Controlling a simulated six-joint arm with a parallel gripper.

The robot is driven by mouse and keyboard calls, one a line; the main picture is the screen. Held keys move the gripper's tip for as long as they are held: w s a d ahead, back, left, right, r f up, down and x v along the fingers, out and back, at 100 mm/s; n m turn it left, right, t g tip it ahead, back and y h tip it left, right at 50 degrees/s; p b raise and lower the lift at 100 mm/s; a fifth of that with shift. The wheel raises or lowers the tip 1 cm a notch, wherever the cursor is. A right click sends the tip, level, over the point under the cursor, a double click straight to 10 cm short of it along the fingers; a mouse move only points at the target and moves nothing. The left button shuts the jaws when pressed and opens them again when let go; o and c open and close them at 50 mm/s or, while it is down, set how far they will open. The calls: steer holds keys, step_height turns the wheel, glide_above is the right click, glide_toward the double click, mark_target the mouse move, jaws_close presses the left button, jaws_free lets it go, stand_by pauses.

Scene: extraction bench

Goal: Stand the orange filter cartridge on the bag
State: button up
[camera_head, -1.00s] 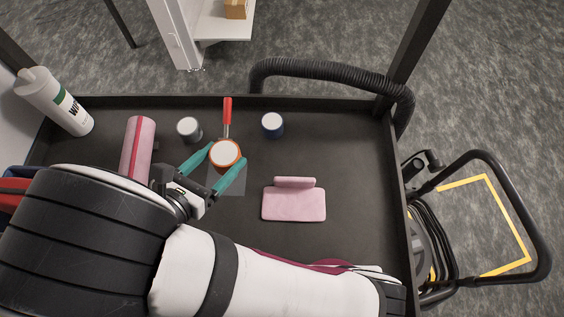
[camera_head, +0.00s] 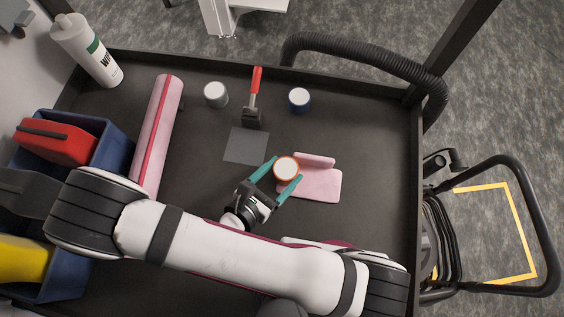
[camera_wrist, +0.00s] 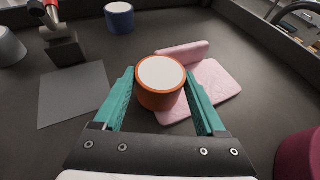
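The orange filter cartridge (camera_head: 286,169), with a white top, is upright between the two teal fingers of my gripper (camera_head: 285,170). The fingers press on its sides, and it also shows in the wrist view (camera_wrist: 160,98). The pink bag (camera_head: 321,186) lies flat on the dark bench, with a raised roll along its far edge; it also shows in the wrist view (camera_wrist: 217,88). The cartridge overlaps the bag's left part in both views. The gap beneath the cartridge is hidden, so I cannot tell whether it touches the bag.
A grey square (camera_head: 246,146) lies bare left of the bag. Behind it are a red-handled tool (camera_head: 255,90), a grey-white canister (camera_head: 215,95) and a blue canister (camera_head: 299,100). A long pink roll (camera_head: 158,135), a bottle (camera_head: 88,50) and a blue bin (camera_head: 112,160) stand left.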

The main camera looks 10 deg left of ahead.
steer(key=o, duration=0.4)
